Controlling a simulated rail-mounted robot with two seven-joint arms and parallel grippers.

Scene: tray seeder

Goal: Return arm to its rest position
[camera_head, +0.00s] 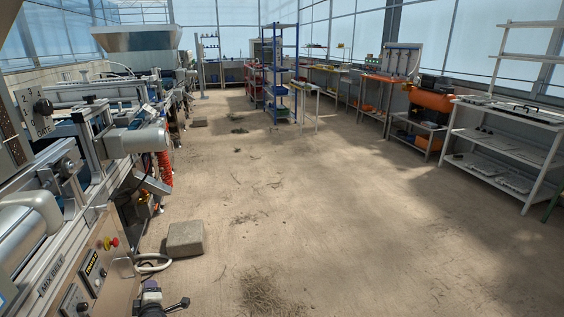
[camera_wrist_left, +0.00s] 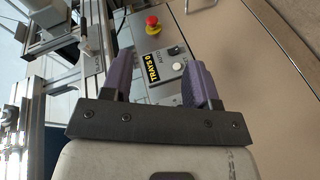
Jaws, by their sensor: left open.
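My left gripper (camera_head: 152,292) shows low in the head view, just right of the tray seeder's (camera_head: 75,275) front panel and above the floor. In the left wrist view its two purple fingers (camera_wrist_left: 159,78) are apart with nothing held between them. Beyond them is a control box (camera_wrist_left: 168,60) with a red mushroom button (camera_wrist_left: 152,23), a yellow "TRAYS" label, a dark switch and a pale button. The fingers appear apart from the box, though the exact gap is hard to tell. My right gripper is not in view.
The floor right of the machine is broad and clear apart from plant debris (camera_head: 262,293). White shelving (camera_head: 505,150) and an orange tank (camera_head: 430,100) stand at the right.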

